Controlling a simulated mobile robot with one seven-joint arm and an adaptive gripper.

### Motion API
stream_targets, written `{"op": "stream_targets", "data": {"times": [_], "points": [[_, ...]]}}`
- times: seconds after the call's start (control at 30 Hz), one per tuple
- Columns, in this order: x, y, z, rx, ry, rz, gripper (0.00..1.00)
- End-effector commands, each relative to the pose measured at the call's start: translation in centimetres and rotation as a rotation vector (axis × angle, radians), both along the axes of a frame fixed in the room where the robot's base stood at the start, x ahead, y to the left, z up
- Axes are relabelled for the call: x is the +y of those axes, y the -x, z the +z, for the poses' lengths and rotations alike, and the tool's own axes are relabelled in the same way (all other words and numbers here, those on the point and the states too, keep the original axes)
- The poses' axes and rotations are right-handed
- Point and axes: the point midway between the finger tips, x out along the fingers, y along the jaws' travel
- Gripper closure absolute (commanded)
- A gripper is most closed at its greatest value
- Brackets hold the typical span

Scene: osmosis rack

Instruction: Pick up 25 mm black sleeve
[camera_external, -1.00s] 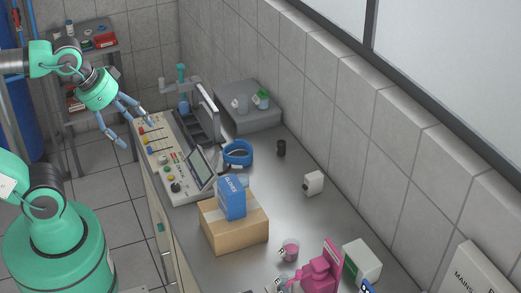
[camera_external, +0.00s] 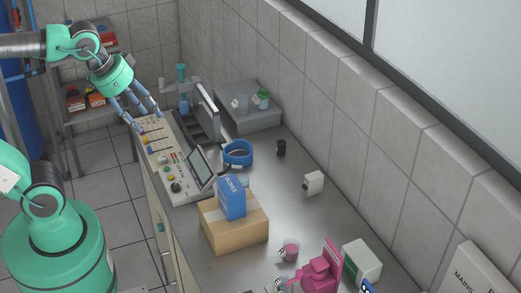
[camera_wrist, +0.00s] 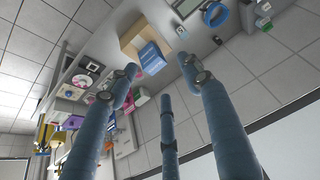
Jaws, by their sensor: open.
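A small black cylinder (camera_external: 281,147), which looks like the 25 mm black sleeve, stands upright on the grey bench near the tiled wall, right of a blue ring. In the wrist view a small dark thing (camera_wrist: 217,40) near the blue ring is probably the same sleeve. My gripper (camera_external: 149,121) has several blue-grey fingers spread open and empty. It hangs above the left edge of the control panel, well left of the sleeve. In the wrist view the open fingers (camera_wrist: 160,90) reach toward the bench with nothing between them.
A cardboard box (camera_external: 233,235) bears a blue box (camera_external: 231,198). A white block (camera_external: 313,183) stands nearer. The bench around the sleeve is clear.

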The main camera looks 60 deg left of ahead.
Motion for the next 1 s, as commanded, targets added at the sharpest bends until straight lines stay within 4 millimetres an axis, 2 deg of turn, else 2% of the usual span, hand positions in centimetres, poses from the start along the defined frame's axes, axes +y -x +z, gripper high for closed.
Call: {"op": "stream_targets", "data": {"times": [0.2,0.43,0.73,1.0], "points": [[0.8,-4.6,1.8,0.037,0.002,0.021,0.5],[1.7,-9.5,3.0,0.073,0.006,0.042,0.5],[3.3,-16.2,3.3,0.121,0.01,0.07,0.5],[5.0,-22.3,2.5,0.163,0.014,0.095,0.5]]}}
